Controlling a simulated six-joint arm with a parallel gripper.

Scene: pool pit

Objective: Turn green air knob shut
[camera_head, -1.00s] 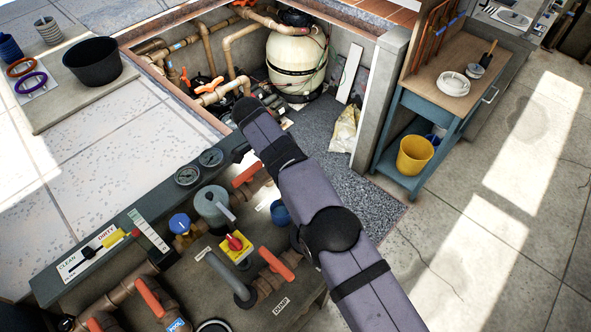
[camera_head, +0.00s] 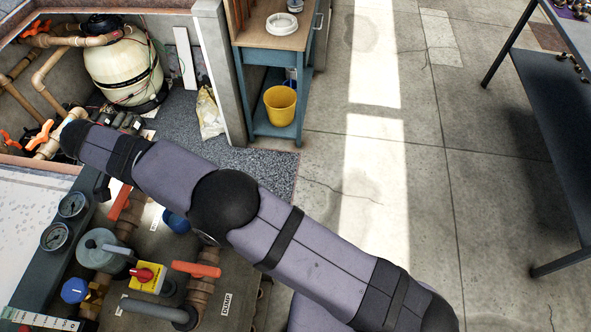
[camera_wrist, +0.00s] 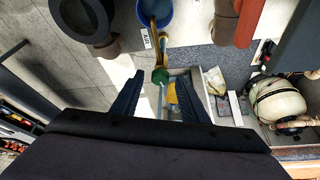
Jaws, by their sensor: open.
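The green air knob (camera_wrist: 159,76) shows in the wrist view, on the end of a thin brass-coloured pipe beside a white AIR label (camera_wrist: 147,38). My gripper (camera_wrist: 160,84) is open in the wrist view, with one dark blue finger on each side of the knob in the picture. I cannot tell whether the knob lies between the fingertips or beyond them; no contact shows. In the head view my arm crosses the pit edge, its far end over the panel's back. The green knob and my fingers cannot be made out there.
The panel holds a red-and-yellow switch (camera_head: 146,277), a blue knob (camera_head: 74,290), an orange handle (camera_head: 196,269) and gauges (camera_head: 72,205). A round blue part (camera_wrist: 155,12) sits near the AIR label. A cream filter tank (camera_head: 123,66) stands in the pit.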

